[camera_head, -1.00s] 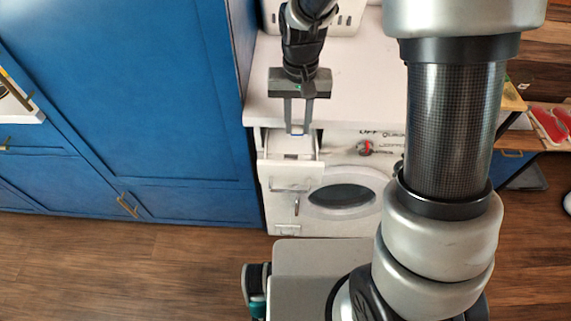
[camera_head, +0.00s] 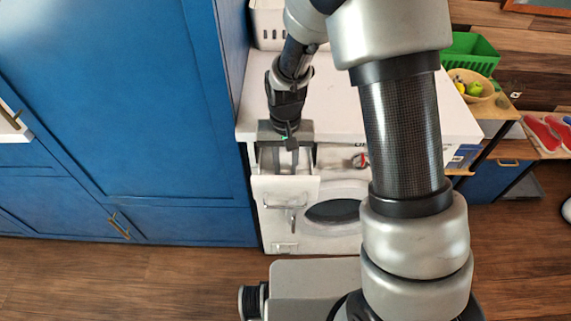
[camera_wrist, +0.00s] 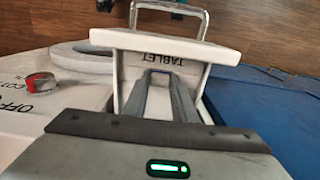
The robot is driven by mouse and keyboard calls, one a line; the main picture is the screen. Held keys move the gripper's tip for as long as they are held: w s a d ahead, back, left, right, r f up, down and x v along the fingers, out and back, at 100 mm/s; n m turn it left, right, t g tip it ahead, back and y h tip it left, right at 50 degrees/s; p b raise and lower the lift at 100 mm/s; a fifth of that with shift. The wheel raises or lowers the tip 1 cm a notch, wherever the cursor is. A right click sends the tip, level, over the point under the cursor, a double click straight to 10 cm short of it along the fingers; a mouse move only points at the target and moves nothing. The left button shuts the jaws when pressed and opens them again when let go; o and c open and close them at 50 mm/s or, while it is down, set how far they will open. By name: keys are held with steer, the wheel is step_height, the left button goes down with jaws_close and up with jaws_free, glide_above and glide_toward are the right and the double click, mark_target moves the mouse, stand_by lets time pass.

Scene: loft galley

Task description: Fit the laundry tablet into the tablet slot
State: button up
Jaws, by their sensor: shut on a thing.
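My gripper (camera_head: 285,168) points down into the open drawer (camera_head: 285,188) of the white washing machine. In the wrist view, my gripper's two fingers (camera_wrist: 161,76) reach into the drawer's compartment, behind the drawer front (camera_wrist: 165,44). The word TABLET shows on the compartment, just beyond the fingertips. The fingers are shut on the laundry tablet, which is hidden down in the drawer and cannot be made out. I cannot tell whether the tablet touches the slot's floor or walls.
The washing machine's round door (camera_head: 333,210) and red-marked knob (camera_head: 360,161) are right of the drawer. A tall blue cabinet (camera_head: 150,100) stands close on the left. The white top (camera_head: 350,105) is mostly clear. A green basket (camera_head: 470,52) and fruit bowl (camera_head: 472,84) stand behind right.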

steer(key=shift+f, duration=0.15)
steer(key=o, duration=1)
step_height(320, 180, up, 12)
steer(key=p, duration=0.2)
step_height(320, 180, up, 12)
steer(key=r+t, duration=0.1)
steer(key=t, duration=0.2)
glide_above(285, 168)
steer(key=s+d, duration=0.6)
steer(key=d, duration=0.1)
steer(key=s+d+r+t, duration=0.1)
steer(key=s+d+r, duration=0.1)
steer(key=s, duration=0.1)
steer(key=s+d+r, duration=0.1)
steer(key=s+r, duration=0.1)
steer(key=s, duration=0.2)
steer(key=s+d+r+t, duration=0.1)
steer(key=s+d, duration=0.1)
steer(key=s, duration=0.1)
steer(key=shift+s+d+r+t, duration=0.3)
steer(key=shift+s+d+r, duration=0.05)
steer(key=shift+r, duration=0.05)
